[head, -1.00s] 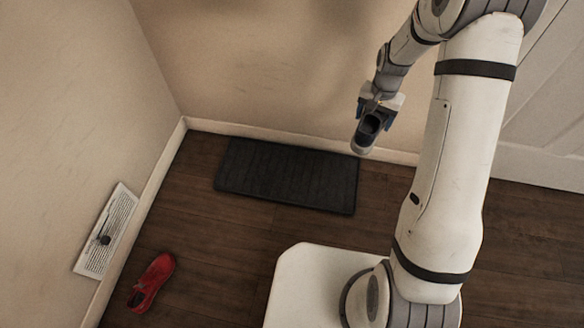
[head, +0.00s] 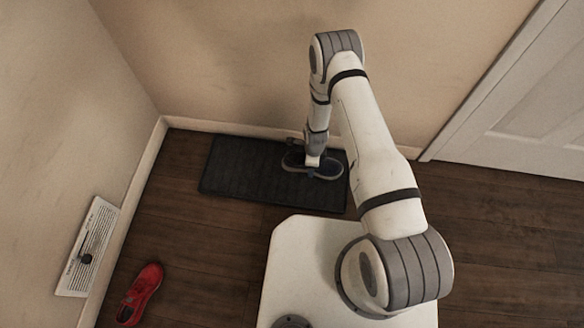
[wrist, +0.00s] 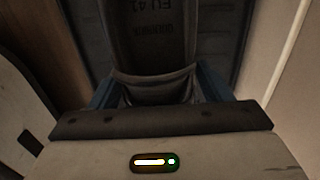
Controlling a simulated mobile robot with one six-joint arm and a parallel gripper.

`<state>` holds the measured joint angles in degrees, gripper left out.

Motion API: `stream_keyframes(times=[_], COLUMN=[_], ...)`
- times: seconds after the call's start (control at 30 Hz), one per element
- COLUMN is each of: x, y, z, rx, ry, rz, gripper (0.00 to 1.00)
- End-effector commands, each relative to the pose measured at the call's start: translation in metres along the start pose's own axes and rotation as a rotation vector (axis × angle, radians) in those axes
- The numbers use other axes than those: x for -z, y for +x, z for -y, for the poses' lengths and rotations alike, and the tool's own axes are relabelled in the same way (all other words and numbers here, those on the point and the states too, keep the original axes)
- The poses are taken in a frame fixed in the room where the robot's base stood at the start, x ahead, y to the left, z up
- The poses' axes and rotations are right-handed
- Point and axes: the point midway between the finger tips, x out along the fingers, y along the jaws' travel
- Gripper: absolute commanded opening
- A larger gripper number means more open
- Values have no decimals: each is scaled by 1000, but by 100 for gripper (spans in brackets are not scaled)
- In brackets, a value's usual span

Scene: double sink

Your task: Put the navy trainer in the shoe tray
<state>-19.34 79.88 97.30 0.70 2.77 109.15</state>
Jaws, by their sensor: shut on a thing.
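The navy trainer (head: 330,170) is held by my gripper (head: 313,160) over the right part of the dark shoe tray (head: 240,175). I cannot tell whether its sole touches the tray. In the wrist view, the opening of the trainer (wrist: 155,88) and its insole with "EU 41" print show between the blue finger pads of my gripper (wrist: 158,95). The gripper is shut on the heel end. The tray lies flat on the floor along the back wall, with its right end partly behind my arm.
A red shoe (head: 141,294) lies on the wooden floor at the lower left. A white vent panel (head: 88,248) is on the left wall. A white door (head: 530,110) stands at the right.

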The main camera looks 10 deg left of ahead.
Motion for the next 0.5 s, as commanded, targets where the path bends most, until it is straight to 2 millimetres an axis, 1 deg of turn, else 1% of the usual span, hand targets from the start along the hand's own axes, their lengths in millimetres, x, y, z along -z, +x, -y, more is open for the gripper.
stream_keyframes(times=[0.03, 0.2, 0.43, 0.5], x=[2, 6, 8, 9], y=[12, 45, 68, 79], z=[0, 1, 3, 3], rx=[-1, -2, 0, -1], ry=[5, 14, 19, 20], rz=[0, -1, 0, 0], gripper=[40, 40, 40, 40])
